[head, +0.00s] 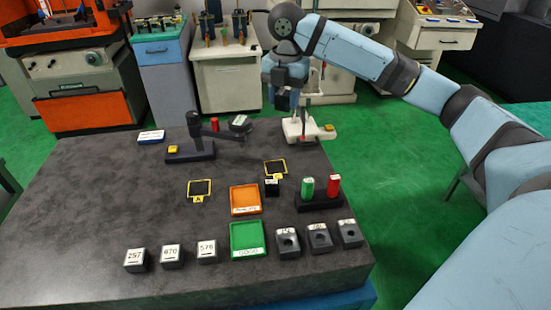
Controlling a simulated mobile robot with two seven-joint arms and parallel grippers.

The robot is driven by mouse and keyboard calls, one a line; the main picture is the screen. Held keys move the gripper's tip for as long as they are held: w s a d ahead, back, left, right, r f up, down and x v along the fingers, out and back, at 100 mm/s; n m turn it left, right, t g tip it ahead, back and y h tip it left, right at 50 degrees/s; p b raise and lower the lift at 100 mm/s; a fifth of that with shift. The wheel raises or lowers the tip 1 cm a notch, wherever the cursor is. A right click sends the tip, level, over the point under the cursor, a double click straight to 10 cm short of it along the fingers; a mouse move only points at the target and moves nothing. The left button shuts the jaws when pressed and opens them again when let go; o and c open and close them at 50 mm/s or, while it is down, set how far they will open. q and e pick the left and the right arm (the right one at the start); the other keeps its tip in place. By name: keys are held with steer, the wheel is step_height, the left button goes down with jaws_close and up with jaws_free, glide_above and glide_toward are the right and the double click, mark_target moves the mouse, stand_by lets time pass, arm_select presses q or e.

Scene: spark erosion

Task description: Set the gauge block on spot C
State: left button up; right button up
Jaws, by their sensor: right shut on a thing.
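My right gripper (284,100) points down at the back right, beside a white stand (297,130). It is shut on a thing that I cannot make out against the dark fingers. No gauge block can be told for certain. A small black block with a pale label (272,188) stands near the table's middle. Just behind it lies a yellow-framed black spot (275,167); its letter is not readable. Another yellow-framed spot (199,188), marked A, lies to the left. I cannot make out a spot marked C. My left gripper is out of view.
Orange (245,199) and green (247,239) trays lie mid-table. White-topped numbered blocks (171,256) and dark holed blocks (318,237) line the front. A rack (319,201) holds green and red cylinders. A dark armed stand (190,150) stands at the back.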

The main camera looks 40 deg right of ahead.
steer(key=w+n+p, duration=0.2)
steer(key=n+p, duration=0.1)
steer(key=n, duration=0.3)
glide_above(275, 167)
step_height(275, 167, down, 14)
steer(key=shift+f, duration=3.1)
steer(key=shift+f, duration=0.1)
steer(key=o, duration=1.2)
